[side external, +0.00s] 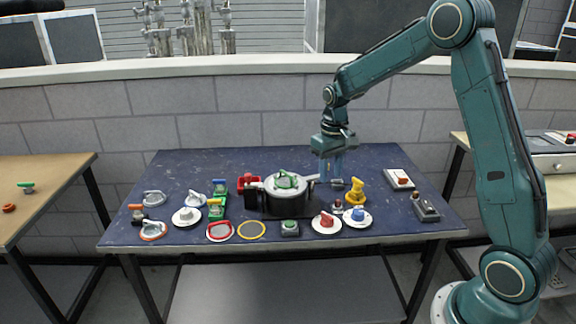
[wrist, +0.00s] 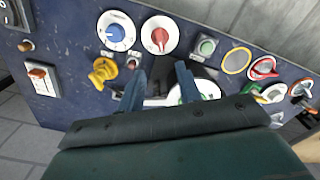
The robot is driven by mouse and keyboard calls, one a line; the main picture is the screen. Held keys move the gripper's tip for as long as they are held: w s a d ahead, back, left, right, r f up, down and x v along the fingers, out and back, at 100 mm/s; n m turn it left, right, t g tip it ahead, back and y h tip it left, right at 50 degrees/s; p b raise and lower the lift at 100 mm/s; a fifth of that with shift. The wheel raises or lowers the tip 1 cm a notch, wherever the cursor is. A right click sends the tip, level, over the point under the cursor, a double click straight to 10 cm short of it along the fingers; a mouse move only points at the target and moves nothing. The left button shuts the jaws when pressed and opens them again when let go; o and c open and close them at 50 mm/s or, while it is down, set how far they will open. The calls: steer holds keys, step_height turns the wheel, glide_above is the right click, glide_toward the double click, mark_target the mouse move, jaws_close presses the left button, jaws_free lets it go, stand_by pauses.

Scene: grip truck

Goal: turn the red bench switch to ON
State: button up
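A white box with a red-orange switch (side external: 400,180) lies at the right back of the blue bench. It shows at the left in the wrist view (wrist: 40,78); its ON or OFF marking is too small to read. A red knob on a white round plate (side external: 326,221) sits at the bench's front, also seen at the top of the wrist view (wrist: 160,36). My gripper (side external: 331,178) points down beside the pot's right side, left of the white switch box. Its two blue fingers (wrist: 160,80) are apart, and I see nothing clamped between them.
A pot with a green-knobbed lid (side external: 286,184) stands mid-bench. A yellow part (side external: 355,190), a blue knob on a white plate (side external: 357,217) and a grey switch box (side external: 425,208) are close by. Several valves and rings crowd the left. The bench's back strip is clear.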

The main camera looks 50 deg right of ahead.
mark_target(327, 215)
steer(key=shift+f, duration=0.1)
step_height(327, 215, down, 14)
steer(key=shift+r, duration=0.25)
stand_by(0.5)
jaws_close()
